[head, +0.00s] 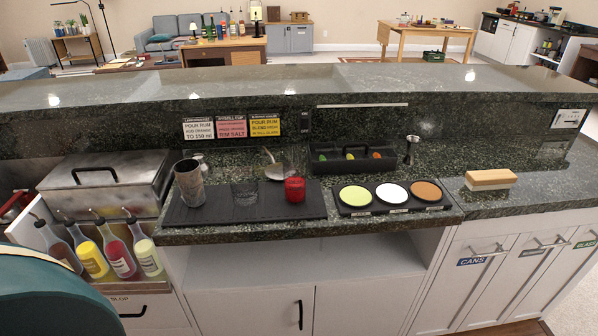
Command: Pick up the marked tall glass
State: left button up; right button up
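A bright red glass (295,190) stands upright at the right part of a black bar mat (266,214) on the counter. Its solid red colour sets it apart from the clear glass (245,193) to its left. A tall grey metal-looking cup (190,184) stands at the mat's left end. Faint outlines of clear glassware show behind the red glass, too dim to tell apart. I see no other mark on any glass. Neither of my grippers is in view, and nothing touches the red glass.
Right of the mat is a tray with three coloured rimming dishes (391,198). Behind are a black garnish caddy (350,160), a jigger (411,149) and a raised ledge. A lidded metal bin (105,182) and several bottles (118,256) stand left. Right counter is mostly clear around a wooden block (490,180).

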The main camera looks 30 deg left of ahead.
aim_at(294, 157)
jog(key=i+l+u, duration=0.1)
jog(key=u, duration=0.3)
jog(key=i+l+u, duration=0.1)
jog(key=u, duration=0.3)
jog(key=i+l+u, duration=0.2)
jog(key=l, duration=0.35)
jog(key=l+u, duration=0.15)
jog(key=l, duration=0.45)
jog(key=i+l, duration=0.1)
jog(key=l, duration=0.35)
jog(key=i+l, duration=0.1)
jog(key=l, duration=0.35)
